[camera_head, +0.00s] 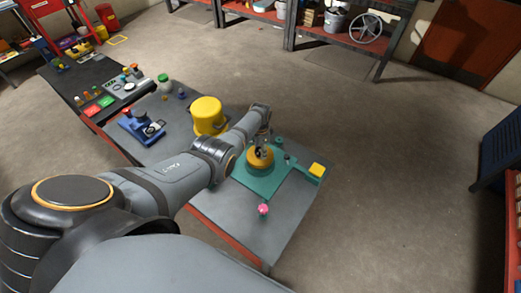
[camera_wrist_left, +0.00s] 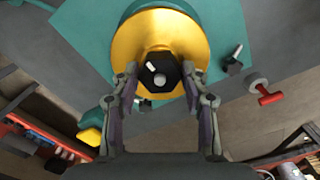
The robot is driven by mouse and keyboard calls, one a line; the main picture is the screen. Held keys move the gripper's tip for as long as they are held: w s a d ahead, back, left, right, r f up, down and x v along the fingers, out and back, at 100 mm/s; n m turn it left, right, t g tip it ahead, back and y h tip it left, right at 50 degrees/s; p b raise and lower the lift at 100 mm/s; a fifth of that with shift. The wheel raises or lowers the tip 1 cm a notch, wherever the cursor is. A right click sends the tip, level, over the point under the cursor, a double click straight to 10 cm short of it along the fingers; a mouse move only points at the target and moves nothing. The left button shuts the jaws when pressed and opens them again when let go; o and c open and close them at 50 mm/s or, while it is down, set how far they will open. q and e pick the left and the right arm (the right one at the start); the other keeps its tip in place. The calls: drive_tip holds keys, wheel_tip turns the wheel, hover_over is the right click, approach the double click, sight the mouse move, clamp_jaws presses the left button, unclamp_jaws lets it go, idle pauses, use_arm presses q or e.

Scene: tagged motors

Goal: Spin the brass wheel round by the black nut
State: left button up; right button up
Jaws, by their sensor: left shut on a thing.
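The brass wheel (camera_head: 251,165) lies flat on a green base on the grey bench. It also shows in the left wrist view (camera_wrist_left: 124,45) as a wide golden disc. The black nut (camera_wrist_left: 160,73) stands at its centre, hexagonal, with a small white mark on top. My left gripper (camera_head: 262,147) reaches down over the wheel. In the left wrist view my left gripper (camera_wrist_left: 160,75) has one finger on each side of the nut and is shut on it. The fingers hide part of the wheel in the head view. My right gripper is not in view.
A yellow pot (camera_head: 208,115) stands behind my left arm, and a blue device (camera_head: 142,128) is farther left. Floor is clear to the right.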

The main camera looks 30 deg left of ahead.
use_arm(q)
drive_tip(key=m, duration=1.1)
drive_tip(key=shift+s, duration=0.15)
drive_tip(key=m, duration=0.4)
drive_tip(key=o, duration=1.1)
drive_tip(key=shift+o, duration=0.2)
